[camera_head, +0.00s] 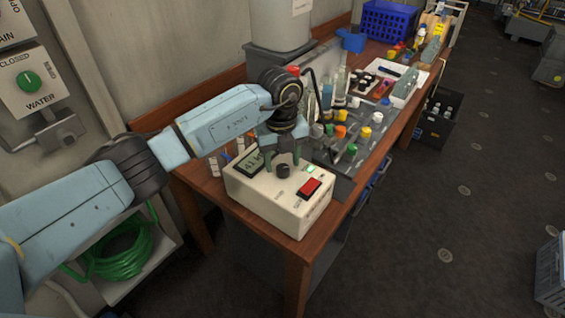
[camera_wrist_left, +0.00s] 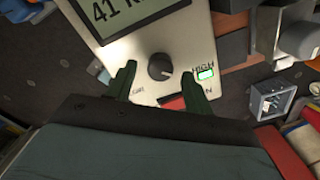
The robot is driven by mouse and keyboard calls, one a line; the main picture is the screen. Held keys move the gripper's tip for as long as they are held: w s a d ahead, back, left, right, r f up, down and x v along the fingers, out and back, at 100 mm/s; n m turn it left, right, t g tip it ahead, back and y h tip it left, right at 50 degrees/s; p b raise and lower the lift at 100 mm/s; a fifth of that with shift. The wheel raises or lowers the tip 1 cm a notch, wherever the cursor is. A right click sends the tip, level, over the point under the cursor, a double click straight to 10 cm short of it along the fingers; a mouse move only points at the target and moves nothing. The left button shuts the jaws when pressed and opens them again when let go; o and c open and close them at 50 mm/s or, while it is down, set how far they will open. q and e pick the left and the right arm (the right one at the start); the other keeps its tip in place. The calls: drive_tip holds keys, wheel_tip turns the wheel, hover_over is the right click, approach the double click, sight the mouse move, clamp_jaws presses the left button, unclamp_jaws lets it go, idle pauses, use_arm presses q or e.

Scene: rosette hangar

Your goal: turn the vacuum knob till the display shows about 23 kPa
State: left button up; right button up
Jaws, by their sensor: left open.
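The vacuum unit is a cream box (camera_head: 257,201) at the near end of the wooden bench. Its black knob (camera_head: 283,170) also shows in the left wrist view (camera_wrist_left: 161,67), with a pale pointer mark. The display (camera_head: 249,162) reads about 41, and the wrist view shows its lower part (camera_wrist_left: 118,12) with "41" and a cut-off unit. A red switch (camera_head: 309,188) and a lit green "HIGH" lamp (camera_wrist_left: 206,73) sit beside the knob. My left gripper (camera_head: 282,158) is open above the box, its green fingertips (camera_wrist_left: 158,80) apart on either side of the knob, not touching it.
A grey tray (camera_head: 350,154) with several coloured-cap bottles stands close behind the box. A grey container (camera_head: 281,60) and a blue basket (camera_head: 390,20) are further back. A "WATER" panel with a green knob (camera_head: 29,81) is on the left wall. The floor at right is mostly clear.

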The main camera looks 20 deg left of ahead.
use_arm(q)
drive_tip(key=shift+f, duration=0.8)
drive_tip(key=shift+c, duration=0.4)
drive_tip(key=c, duration=0.9)
drive_tip(key=shift+m, duration=0.3)
drive_tip(key=m+b, duration=0.2)
drive_tip(key=m, duration=0.2)
drive_tip(key=shift+w+m, duration=0.1)
drive_tip(key=shift+m, duration=0.2)
drive_tip(key=m+b, duration=0.2)
drive_tip(key=m, duration=0.3)
drive_tip(key=shift+r+m, duration=0.1)
drive_tip(key=shift+m, duration=0.2)
